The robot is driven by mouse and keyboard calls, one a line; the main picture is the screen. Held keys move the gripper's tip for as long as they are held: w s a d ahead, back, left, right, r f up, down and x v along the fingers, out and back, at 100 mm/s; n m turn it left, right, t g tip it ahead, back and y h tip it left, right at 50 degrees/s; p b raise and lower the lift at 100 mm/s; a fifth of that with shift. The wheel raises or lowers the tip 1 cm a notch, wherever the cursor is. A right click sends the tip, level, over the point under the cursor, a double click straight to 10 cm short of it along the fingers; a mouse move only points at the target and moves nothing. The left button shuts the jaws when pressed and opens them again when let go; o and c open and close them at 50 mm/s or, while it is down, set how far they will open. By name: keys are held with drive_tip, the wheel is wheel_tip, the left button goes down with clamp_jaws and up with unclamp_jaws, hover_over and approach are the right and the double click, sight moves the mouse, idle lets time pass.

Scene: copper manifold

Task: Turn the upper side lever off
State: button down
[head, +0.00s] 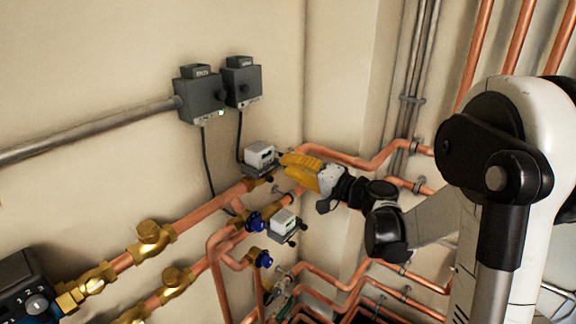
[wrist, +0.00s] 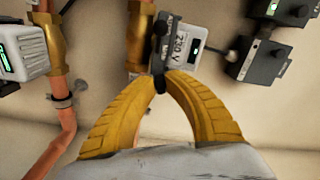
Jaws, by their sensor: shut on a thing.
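The upper side lever (wrist: 159,62) is a dark, narrow handle beside a grey-white actuator box marked "230 V" (wrist: 188,50) in the wrist view. In the head view that upper box (head: 261,155) sits on the upper copper pipe, close to the wall. My gripper (wrist: 160,82) has its two yellow fingers curved together, with their tips shut on the lower end of the lever. It also shows in the head view (head: 283,162), reaching in from the right, where its fingers hide the lever. The lever's exact angle is hard to tell.
A second actuator box (head: 284,222) stands just below my gripper; it is at the left in the wrist view (wrist: 20,45). Blue-handled valves (head: 255,221), copper pipes (head: 215,205) and brass fittings (head: 150,238) crowd the area. Two dark wall boxes (head: 201,95) hang above with cables.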

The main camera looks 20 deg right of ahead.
drive_tip(key=c, duration=1.4)
unclamp_jaws()
drive_tip(key=shift+o, duration=0.2)
drive_tip(key=v, duration=1.2)
